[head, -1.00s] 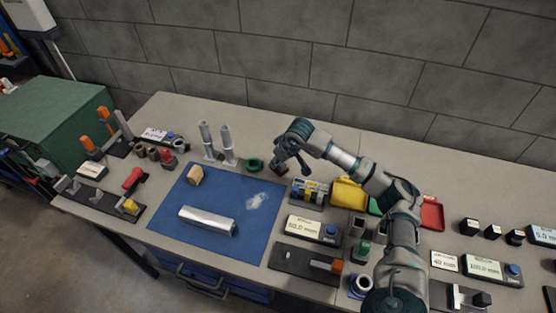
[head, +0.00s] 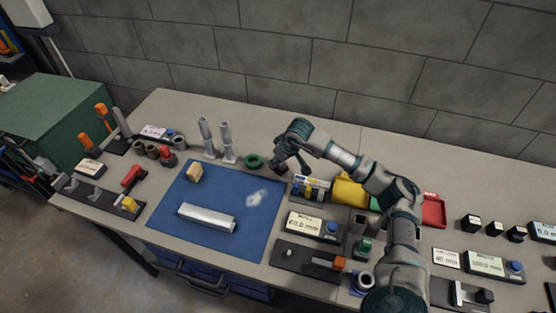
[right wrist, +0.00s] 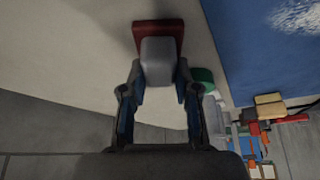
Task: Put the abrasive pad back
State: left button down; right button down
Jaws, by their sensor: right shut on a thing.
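My right gripper (head: 281,161) is over the bare table just beyond the blue mat's upper right corner. In the right wrist view, its fingers (right wrist: 159,82) are shut on the grey block (right wrist: 159,62) of what looks like the abrasive pad. A dark red slab (right wrist: 159,30) shows at the block's far end. In the head view the pad (head: 279,170) is small, dark and mostly hidden by the gripper. I cannot tell whether it touches the table. My left gripper is not in view.
A green ring (head: 254,161) lies just left of the gripper, with two grey upright posts (head: 228,144) beyond. The blue mat (head: 170,232) carries a metal bar (head: 207,218) and a tan block (head: 194,173). A battery-like rack (head: 310,188) and a yellow bin (head: 350,191) stand to the right.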

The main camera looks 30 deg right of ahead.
jog(key=c, duration=0.8)
grip_release()
jog(key=shift+o, duration=0.2)
jog(key=v, duration=1.2)
jog(key=shift+f, duration=0.15)
